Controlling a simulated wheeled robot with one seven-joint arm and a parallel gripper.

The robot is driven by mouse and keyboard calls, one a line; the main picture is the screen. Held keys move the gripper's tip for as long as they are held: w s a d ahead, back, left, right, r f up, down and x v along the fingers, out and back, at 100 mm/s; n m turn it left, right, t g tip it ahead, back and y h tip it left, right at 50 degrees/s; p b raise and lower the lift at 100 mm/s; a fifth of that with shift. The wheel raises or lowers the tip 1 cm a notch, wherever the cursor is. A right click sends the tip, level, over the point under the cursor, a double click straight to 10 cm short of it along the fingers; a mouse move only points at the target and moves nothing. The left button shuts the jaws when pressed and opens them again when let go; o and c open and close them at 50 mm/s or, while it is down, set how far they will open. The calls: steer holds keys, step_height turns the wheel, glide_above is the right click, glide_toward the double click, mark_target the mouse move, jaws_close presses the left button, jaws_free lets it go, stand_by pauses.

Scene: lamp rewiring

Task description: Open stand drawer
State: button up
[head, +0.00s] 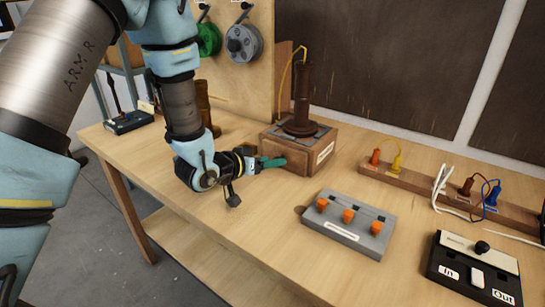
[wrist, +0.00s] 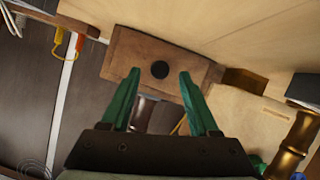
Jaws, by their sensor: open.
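The stand (head: 291,158) is a brown wooden box on the workbench, with a dark lamp column (head: 302,95) upright on top and a pale label on one side. In the wrist view its wooden front (wrist: 128,58) carries a round black knob (wrist: 160,69). No gap shows around the drawer there, so it looks shut. My gripper (head: 280,161) has green fingers and is at the stand's left side in the head view. In the wrist view the fingers are open, one on each side of the knob's line. I cannot tell whether they touch the front. The knob is hidden in the head view.
A grey block (head: 340,237) with orange knobs lies in front of the stand. A black In/Out box (head: 460,282) is at the right, near a wooden terminal strip (head: 420,186) with wires. Wire spools (head: 243,42) hang behind. The bench's front left (head: 190,215) is clear.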

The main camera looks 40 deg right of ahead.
steer(key=shift+x, duration=0.85)
steer(key=shift+c, duration=0.2)
jaws_close()
stand_by(0.7)
